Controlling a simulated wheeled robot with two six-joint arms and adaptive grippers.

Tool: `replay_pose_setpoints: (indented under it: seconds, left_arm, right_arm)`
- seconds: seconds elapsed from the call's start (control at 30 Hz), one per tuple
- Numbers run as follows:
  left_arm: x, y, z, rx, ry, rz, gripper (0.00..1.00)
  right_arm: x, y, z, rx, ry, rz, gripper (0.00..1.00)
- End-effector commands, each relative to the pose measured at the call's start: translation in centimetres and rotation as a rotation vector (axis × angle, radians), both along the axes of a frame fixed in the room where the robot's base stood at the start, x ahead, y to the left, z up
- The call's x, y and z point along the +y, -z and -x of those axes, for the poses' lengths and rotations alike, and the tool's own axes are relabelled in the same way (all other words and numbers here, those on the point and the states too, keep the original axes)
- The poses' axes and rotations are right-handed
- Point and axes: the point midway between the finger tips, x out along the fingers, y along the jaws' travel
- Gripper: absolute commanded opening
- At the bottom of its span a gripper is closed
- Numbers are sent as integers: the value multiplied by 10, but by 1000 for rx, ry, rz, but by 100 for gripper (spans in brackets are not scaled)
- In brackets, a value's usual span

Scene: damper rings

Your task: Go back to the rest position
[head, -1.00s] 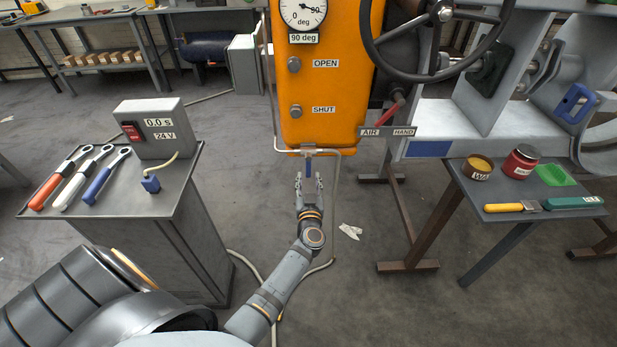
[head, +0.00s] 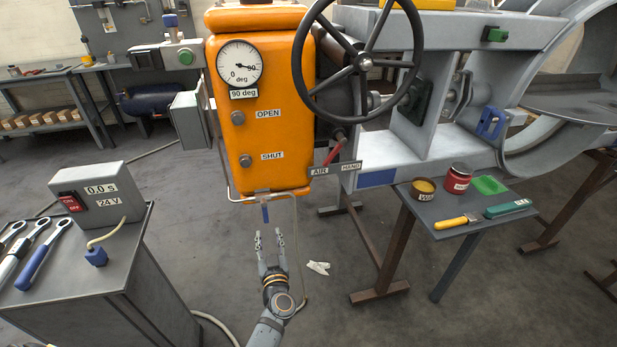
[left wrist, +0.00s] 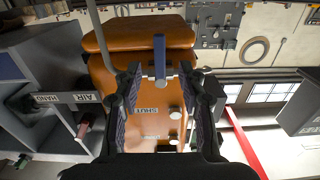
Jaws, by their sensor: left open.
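My left gripper (head: 270,238) is open and empty in the head view. It points up toward the underside of the orange actuator box (head: 262,150). A small blue tab (head: 265,213) hangs below the box, just beyond the fingertips. In the left wrist view the blue tab (left wrist: 160,58) appears between the open fingers (left wrist: 160,85), with the orange box behind it. I cannot tell how far it is from the fingers in depth, but they do not grip it. The dial (head: 239,64) has a plate reading 90 deg. My right gripper is not in view.
A grey cabinet (head: 135,270) with a 24 V switch box (head: 97,197) and wrenches stands left. A handwheel (head: 366,62) and red lever (head: 335,150) are right of the box. A small table (head: 448,240) with tins and brushes stands right. A pale scrap (head: 318,268) lies on clear floor.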

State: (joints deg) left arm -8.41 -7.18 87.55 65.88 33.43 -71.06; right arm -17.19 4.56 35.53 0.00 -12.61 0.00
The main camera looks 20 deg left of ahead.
Motion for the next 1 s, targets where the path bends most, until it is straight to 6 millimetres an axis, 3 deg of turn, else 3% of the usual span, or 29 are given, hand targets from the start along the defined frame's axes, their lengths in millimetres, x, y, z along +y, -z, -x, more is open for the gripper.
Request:
replay_pose_setpoints:
  seconds: [0.07,0.17,0.27,0.37,0.47,0.5,0.57,0.7,0.8,0.9,1.0]
  left_arm:
    - [-1,2,0,3,4,-1,40]
    - [-10,24,3,49,65,-6,40]
    - [-30,81,19,171,204,2,40]
    - [-50,158,59,359,350,46,40]
    - [-60,227,115,564,446,110,40]
    - [-61,252,142,649,472,138,40]
    - [-60,285,185,776,495,179,40]
    - [-46,341,294,1070,496,262,40]
    - [-31,362,362,1241,465,303,40]
    - [-18,371,411,1361,429,325,40]
    - [-11,375,438,1425,404,337,40]
  right_arm:
    - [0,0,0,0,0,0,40]
    - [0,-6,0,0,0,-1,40]
    - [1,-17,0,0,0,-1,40]
    - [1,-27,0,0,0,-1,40]
    - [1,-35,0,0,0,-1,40]
    - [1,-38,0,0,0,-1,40]
    - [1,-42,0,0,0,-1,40]
    - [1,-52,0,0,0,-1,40]
    - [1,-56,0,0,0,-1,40]
    - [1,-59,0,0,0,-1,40]
    - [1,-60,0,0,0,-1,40]
